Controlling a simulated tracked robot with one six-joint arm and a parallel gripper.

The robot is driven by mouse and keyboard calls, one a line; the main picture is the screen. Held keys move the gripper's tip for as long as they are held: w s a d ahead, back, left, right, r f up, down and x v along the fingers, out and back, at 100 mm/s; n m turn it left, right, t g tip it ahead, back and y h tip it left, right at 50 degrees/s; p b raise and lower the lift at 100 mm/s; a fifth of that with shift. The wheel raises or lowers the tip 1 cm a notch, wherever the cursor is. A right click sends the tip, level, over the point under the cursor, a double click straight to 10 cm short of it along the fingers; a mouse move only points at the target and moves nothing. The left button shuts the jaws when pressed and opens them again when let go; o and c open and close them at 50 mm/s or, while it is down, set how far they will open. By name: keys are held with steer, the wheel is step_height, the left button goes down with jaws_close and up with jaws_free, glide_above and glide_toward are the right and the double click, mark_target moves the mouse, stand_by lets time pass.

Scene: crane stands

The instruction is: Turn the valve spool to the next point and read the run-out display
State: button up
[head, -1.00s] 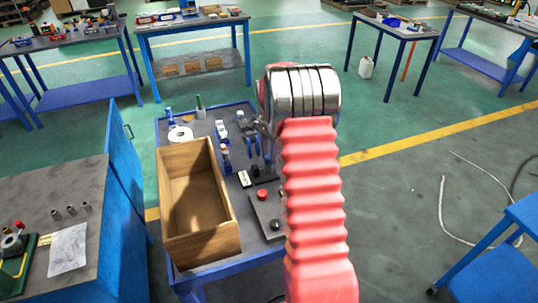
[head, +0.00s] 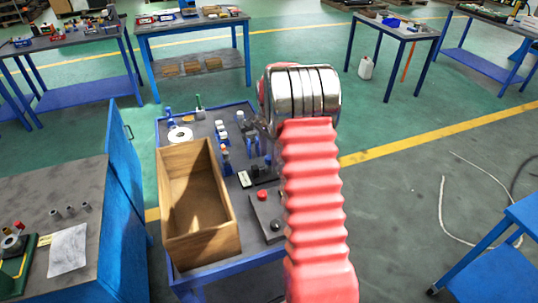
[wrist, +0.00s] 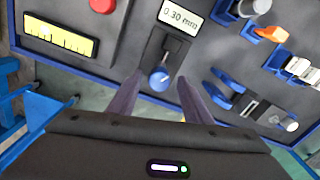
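In the wrist view a run-out display (wrist: 175,16) reads 0.30 mm. Below it in the picture, a dark block carries a round blue knob (wrist: 159,79). My gripper (wrist: 160,84) is open, and the knob shows between its fingertips with gaps on both sides; I cannot tell whether the fingers are level with it or above it. Blue supports (wrist: 233,88) with a silver, white-ended part (wrist: 283,121) are to the right. I cannot tell for sure which part is the valve spool. In the head view the display (head: 244,179) is small, and my arm mostly hides the gripper.
A red button (wrist: 102,5) and a yellow scale (wrist: 58,38) lie left in the wrist view. An open wooden box (head: 232,213) fills the cart's near left. Small fixtures (head: 221,130) stand behind it.

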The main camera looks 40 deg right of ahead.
mark_target(269, 157)
step_height(269, 157, up, 14)
steer(key=shift+f, duration=0.15)
stand_by(0.7)
steer(key=shift+s, duration=0.1)
stand_by(0.4)
